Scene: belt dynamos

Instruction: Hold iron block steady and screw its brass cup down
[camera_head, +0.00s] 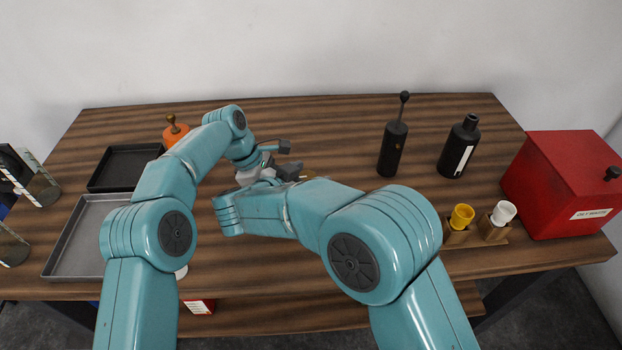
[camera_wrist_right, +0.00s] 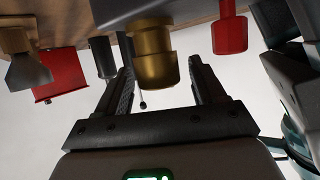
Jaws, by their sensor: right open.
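The brass cup (camera_wrist_right: 154,55) shows in the right wrist view, which looks upside down. It sits against a dark block (camera_wrist_right: 128,12), likely the iron block, mostly out of frame. My right gripper (camera_wrist_right: 160,78) is open, with one finger on each side of the cup; I cannot tell whether they touch it. In the head view the right gripper (camera_head: 290,172) is a dark shape at mid-table, partly hidden by my forearm. Dark parts at the right of the wrist view look like my left gripper (camera_wrist_right: 278,22); whether it is shut on the block is hidden. The block and cup are hidden in the head view.
A black tray (camera_head: 124,166), a grey tray (camera_head: 62,255) and an orange item (camera_head: 175,133) are left.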

